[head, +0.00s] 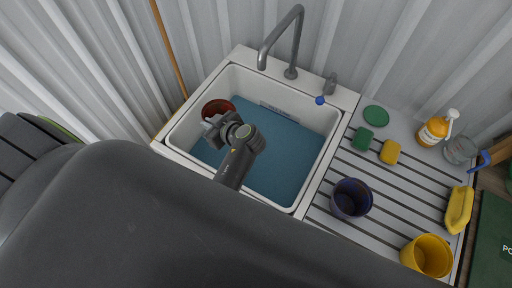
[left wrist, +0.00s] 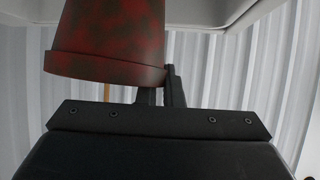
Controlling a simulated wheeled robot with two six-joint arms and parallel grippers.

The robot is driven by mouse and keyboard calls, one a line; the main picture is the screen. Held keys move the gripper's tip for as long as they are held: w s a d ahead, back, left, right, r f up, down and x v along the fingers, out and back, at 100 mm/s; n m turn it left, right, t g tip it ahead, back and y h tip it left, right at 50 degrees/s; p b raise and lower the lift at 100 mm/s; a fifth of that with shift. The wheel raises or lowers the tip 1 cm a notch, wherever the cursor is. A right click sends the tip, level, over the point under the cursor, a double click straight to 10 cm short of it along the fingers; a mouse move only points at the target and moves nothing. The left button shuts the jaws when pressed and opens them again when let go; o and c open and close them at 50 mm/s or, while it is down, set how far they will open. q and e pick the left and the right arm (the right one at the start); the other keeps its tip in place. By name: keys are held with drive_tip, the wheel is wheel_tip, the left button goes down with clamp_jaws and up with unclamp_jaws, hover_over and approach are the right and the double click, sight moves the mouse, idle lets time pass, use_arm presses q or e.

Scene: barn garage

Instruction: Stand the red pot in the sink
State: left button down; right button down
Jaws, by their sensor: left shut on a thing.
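The red pot (head: 218,106) is over the left part of the white sink (head: 302,211) in the head view. My left gripper (head: 212,122) is shut on the red pot, at its near side. In the left wrist view the dark red, mottled pot (left wrist: 108,35) fills the upper left, its wide rim towards the gripper fingers (left wrist: 160,97). The arm partly hides the pot in the head view. I cannot tell whether the pot's base touches the blue sink floor (head: 270,165). My right gripper is not in view.
A grey tap (head: 296,40) arches over the back of the sink. On the slatted drainer to the right stand a dark blue pot (head: 351,198), a yellow pot (head: 427,255), sponges (head: 390,152) and bottles (head: 434,131). The sink's middle and right are clear.

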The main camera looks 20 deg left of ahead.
use_arm(q)
drive_tip(key=shift+r+n+g, duration=0.35)
drive_tip(key=shift+n+g, duration=0.35)
drive_tip(key=shift+g, duration=0.1)
wheel_tip(320, 180, down, 20)
drive_tip(key=n+g+b, duration=0.1)
drive_tip(key=n+b, duration=0.1)
drive_tip(key=shift+s+d+f, duration=0.15)
drive_tip(key=shift+s+d, duration=0.15)
drive_tip(key=shift+s, duration=0.1)
idle(0.4)
drive_tip(key=shift+f+b, duration=0.65)
drive_tip(key=shift+b, duration=0.2)
drive_tip(key=c, duration=1.6)
unclamp_jaws()
drive_tip(key=shift+r, duration=0.1)
